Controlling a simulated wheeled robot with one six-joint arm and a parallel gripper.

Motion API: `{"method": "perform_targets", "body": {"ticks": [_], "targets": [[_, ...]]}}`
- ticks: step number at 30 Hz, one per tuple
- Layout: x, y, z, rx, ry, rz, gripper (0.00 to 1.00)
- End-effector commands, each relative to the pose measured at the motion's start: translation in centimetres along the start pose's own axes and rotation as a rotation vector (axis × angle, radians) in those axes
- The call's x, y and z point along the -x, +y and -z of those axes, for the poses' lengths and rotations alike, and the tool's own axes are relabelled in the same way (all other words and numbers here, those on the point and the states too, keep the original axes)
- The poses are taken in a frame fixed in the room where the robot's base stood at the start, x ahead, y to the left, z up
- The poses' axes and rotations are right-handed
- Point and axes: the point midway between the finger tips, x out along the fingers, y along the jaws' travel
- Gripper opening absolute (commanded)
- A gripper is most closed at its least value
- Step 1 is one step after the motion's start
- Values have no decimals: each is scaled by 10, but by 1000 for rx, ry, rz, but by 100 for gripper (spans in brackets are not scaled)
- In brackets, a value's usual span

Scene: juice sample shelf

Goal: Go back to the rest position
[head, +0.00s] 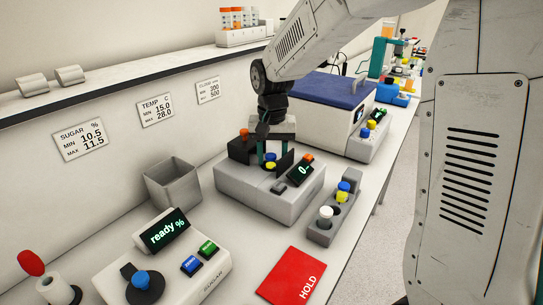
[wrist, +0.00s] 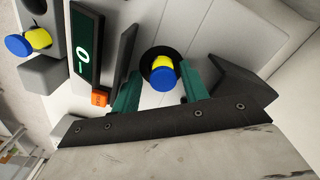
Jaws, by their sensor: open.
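My gripper (head: 271,155) is over the grey instrument (head: 251,198) with a dark display that reads "0" and a dash. In the wrist view my gripper (wrist: 160,92) has its two green fingers apart, one on each side of a sample vial (wrist: 162,72). The vial has a blue cap and a yellow body and sits in a dark round well of the instrument. The fingers do not appear to press on it. In the head view the vial (head: 270,158) is partly hidden by the fingers.
A grey rack (head: 318,236) with capped vials stands right of the instrument, near a red HOLD card (head: 293,276). A grey bin (head: 172,186) and the sugar meter (head: 165,262), showing "ready %", are left. A blue-lidded machine (head: 335,90) stands close behind my gripper.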

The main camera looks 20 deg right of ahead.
Motion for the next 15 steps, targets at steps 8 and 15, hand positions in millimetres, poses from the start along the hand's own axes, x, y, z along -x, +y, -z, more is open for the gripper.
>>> {"method": "perform_targets", "body": {"ticks": [8, 15], "targets": [[52, -4, 0, 3, 10, 5, 52], [72, -4, 0, 1, 11, 7, 52]]}}
